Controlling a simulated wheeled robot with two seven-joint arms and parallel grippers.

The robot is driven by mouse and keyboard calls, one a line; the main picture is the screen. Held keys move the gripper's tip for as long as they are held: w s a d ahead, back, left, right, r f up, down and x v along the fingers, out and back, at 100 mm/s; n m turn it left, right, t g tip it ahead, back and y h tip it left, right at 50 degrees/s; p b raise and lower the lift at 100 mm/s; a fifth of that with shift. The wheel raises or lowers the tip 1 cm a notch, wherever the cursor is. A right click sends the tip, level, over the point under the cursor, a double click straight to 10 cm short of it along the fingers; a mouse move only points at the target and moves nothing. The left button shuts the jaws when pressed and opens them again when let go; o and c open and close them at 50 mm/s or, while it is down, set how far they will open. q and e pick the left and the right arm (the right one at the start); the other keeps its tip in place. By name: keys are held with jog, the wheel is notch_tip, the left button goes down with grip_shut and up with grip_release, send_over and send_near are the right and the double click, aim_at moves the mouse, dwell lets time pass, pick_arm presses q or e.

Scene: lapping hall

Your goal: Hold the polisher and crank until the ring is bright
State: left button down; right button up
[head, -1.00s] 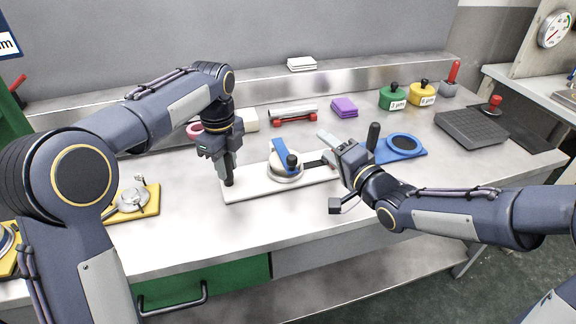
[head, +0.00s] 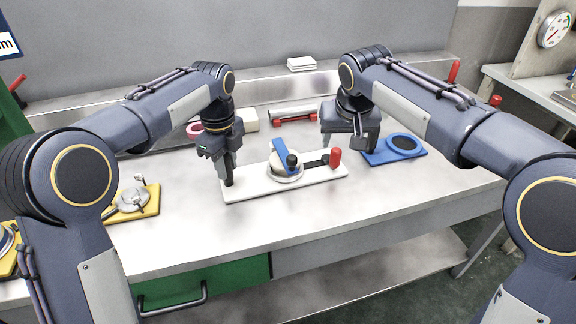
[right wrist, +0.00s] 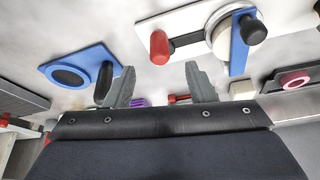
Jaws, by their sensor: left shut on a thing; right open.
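The polisher's long white base (head: 245,192) lies on the bench. It carries a round pale disc with a silvery rim, the ring (head: 288,178), under a blue arm (head: 279,152) with a black knob (head: 292,160). A dark crank link (head: 317,163) leads to an upright red handle (head: 336,157), also seen in the right wrist view (right wrist: 160,47). My left gripper (head: 228,180) is shut on a black post at the base's left end. My right gripper (head: 350,147) is open and empty, behind and right of the red handle, apart from it. I cannot tell how bright the ring is.
A blue plate (head: 413,153) with a dark round pad lies to the right; its black handle (right wrist: 104,83) shows beside a right fingertip. A yellow plate (head: 148,207) with a metal fixture lies left. A roller on red supports (head: 294,119) stands behind. The front bench area is clear.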

aim_at(337, 152)
jog(key=shift+w+f, duration=0.1)
jog(key=shift+f, duration=0.4)
jog(key=shift+x, duration=3.4)
jog(key=c, duration=0.9)
jog(key=shift+o, duration=0.2)
